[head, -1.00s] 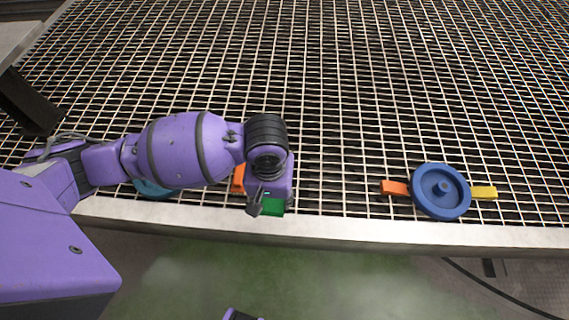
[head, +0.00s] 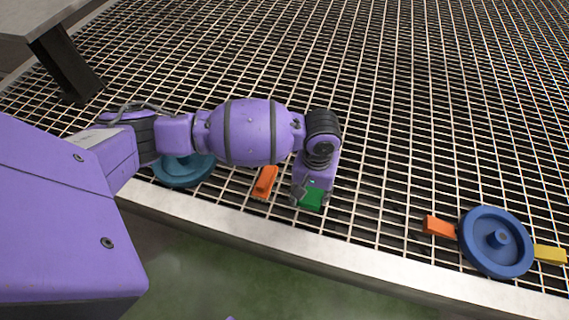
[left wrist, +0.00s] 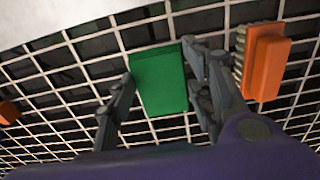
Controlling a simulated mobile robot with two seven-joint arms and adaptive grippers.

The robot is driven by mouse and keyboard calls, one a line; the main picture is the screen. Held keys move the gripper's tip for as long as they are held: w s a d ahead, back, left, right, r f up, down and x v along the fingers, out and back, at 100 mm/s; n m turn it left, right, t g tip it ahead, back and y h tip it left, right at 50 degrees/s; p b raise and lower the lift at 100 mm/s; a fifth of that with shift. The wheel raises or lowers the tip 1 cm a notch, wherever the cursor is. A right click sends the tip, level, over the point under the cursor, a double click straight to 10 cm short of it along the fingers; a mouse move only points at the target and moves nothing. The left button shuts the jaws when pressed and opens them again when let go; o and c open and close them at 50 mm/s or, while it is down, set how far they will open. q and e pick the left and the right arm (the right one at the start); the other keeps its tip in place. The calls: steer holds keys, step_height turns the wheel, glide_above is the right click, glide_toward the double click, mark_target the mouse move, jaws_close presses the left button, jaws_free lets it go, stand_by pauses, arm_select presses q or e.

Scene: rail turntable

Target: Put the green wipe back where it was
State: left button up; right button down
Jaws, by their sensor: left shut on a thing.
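The green wipe (head: 312,198) is a small flat green block at the front part of the metal grating. It also shows in the left wrist view (left wrist: 160,79), between the two fingers. My left gripper (head: 309,196) is over it, pointing down, and is shut on it. In the left wrist view the gripper (left wrist: 160,95) has one finger on each side of the wipe. I cannot tell whether the wipe touches the grating or hangs just above it. My right gripper is not in view.
An orange brush (head: 265,182) lies beside the wipe, close to my left gripper. A teal wheel (head: 185,172) is partly hidden under my left arm. A blue wheel (head: 495,242) lies at right between an orange block (head: 438,226) and a yellow block (head: 550,254). The grating (head: 390,110) behind is clear.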

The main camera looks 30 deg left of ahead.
mark_target(312, 193)
arm_select(q)
steer(key=shift+w+f, duration=0.15)
steer(key=shift+w, duration=0.15)
step_height(312, 193, down, 4)
steer(key=shift+w+a+r+b, duration=0.15)
steer(key=shift+r+b, duration=0.1)
steer(key=shift+b, duration=0.75)
steer(key=shift+f, duration=0.2)
steer(key=o, duration=1)
steer(key=shift+r, duration=0.1)
step_height(312, 193, up, 12)
steer(key=p, duration=0.5)
steer(key=shift+r, duration=0.2)
